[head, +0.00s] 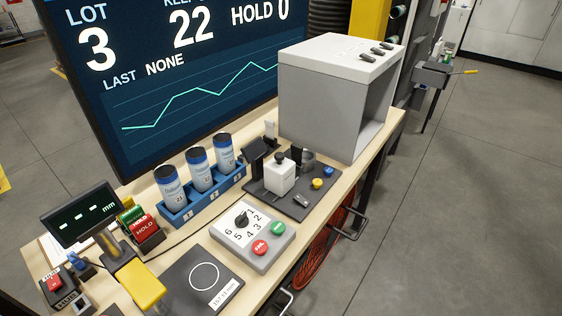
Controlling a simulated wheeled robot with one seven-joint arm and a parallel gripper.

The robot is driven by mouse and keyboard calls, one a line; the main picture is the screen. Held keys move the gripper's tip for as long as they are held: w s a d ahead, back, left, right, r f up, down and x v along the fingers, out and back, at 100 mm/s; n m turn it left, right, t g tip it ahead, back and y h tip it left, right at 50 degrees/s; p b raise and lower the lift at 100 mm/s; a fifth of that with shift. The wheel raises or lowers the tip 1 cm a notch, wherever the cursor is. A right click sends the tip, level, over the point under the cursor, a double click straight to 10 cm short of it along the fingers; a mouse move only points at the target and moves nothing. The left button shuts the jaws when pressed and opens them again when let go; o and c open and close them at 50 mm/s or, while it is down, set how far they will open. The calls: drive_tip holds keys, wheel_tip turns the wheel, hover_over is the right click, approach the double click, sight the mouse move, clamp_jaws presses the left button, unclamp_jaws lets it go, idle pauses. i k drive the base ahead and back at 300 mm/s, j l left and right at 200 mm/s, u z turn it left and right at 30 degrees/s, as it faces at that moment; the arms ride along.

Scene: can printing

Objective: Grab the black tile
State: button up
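A dark, near-black square plate (182,290) with a white ring outline and a small white label lies flat at the near edge of the bench. It is the thing in view most like a black tile, and its lower part is cut off by the picture edge. Another dark plate (263,192) lies further back and carries a white block, a yellow knob and a blue knob. I cannot tell for sure which one the task names. My gripper is not in the head view.
A grey control box (259,254) with a dial and green and red buttons stands beside the ringed plate. A yellow block (140,283) is at its left. Behind are a blue rack (207,205) of cans, a small display (82,213), a large screen and an open grey box (327,110).

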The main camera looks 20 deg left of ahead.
sight(297, 150)
drive_tip(key=i+l+u, duration=0.25)
drive_tip(key=i+u, duration=0.15)
drive_tip(key=i+l+u, duration=0.35)
drive_tip(key=i, duration=0.2)
drive_tip(key=i+l+u, duration=0.4)
drive_tip(key=l, duration=0.15)
